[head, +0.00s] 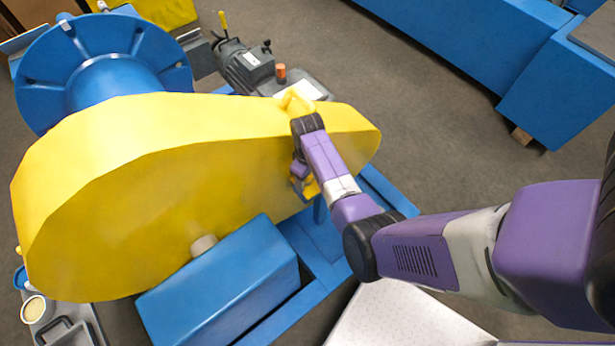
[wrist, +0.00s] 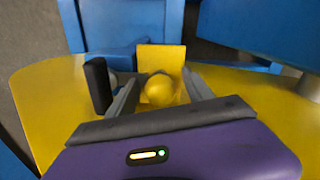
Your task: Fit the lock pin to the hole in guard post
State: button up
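In the wrist view a round yellow knob (wrist: 160,89) sits between the two grey fingers of my gripper (wrist: 161,84). The fingers stand apart on either side, and a gap seems to show on each side of the knob. I cannot tell whether the knob is the head of the lock pin. An upright yellow plate (wrist: 161,58) stands just behind it; it may be part of the guard post, and I see no hole. In the head view my gripper (head: 301,184) is mostly hidden by my arm, at the right side of the yellow guard (head: 150,190).
A black cylinder (wrist: 97,85) stands left of the fingers in the wrist view. A blue box (head: 225,285) and the blue frame (head: 385,190) lie below the guard. A grey motor (head: 243,65) is behind it. Open floor (head: 430,130) lies to the right.

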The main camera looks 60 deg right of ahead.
jog(key=shift+r, duration=3.9)
jog(key=shift+s, duration=0.1)
